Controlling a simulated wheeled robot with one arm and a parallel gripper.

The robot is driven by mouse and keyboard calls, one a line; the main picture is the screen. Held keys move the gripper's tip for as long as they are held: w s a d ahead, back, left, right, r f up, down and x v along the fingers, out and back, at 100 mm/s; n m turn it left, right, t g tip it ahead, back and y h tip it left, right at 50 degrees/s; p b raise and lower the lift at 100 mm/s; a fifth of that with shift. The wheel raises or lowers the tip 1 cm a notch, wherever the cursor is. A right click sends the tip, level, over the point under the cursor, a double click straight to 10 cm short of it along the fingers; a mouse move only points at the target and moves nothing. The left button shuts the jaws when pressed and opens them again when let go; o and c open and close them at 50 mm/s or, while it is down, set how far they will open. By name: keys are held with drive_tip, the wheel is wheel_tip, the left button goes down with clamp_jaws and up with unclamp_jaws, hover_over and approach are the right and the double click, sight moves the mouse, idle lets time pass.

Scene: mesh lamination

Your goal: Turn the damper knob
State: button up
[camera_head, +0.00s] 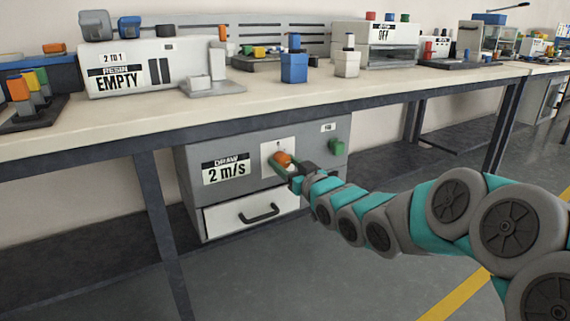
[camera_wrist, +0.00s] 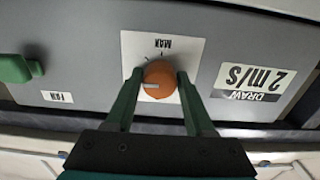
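The damper knob is an orange round knob (camera_head: 283,158) on a white plate on the front of a grey cabinet (camera_head: 200,205) under the bench. In the wrist view the knob (camera_wrist: 159,80) has a pale pointer mark and sits between the two green fingers of my gripper (camera_wrist: 158,90). The fingers stand at either side of it, close to or touching its sides; whether they press on it is hard to tell. In the head view my gripper (camera_head: 285,166) reaches the knob from the right. The plate (camera_wrist: 140,52) reads "MAX", upside down in the wrist view.
A label (camera_head: 226,169) reads "DRAW 2 m/s". A green fan switch (camera_head: 335,147) is right of the knob. A white drawer with a dark handle (camera_head: 260,214) is below. The bench top (camera_head: 200,108) with several machines overhangs the cabinet; a bench leg (camera_head: 160,230) stands left. Floor in front is clear.

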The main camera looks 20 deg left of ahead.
clamp_jaws()
drive_tip(key=shift+r+m+p, duration=0.1)
drive_tip(key=shift+m+p, duration=0.3)
drive_tip(key=shift+p, duration=0.25)
drive_tip(key=m+p, duration=0.1)
drive_tip(key=p, duration=0.1)
drive_tip(key=shift+r+m+p, duration=0.1)
drive_tip(key=shift+m+p, duration=0.2)
drive_tip(key=shift+p, duration=0.05)
drive_tip(key=shift+f+m+p, duration=0.2)
drive_tip(key=shift+m+p, duration=1.2)
drive_tip(key=shift+m, duration=0.3)
drive_tip(key=shift+o, duration=2.2)
unclamp_jaws()
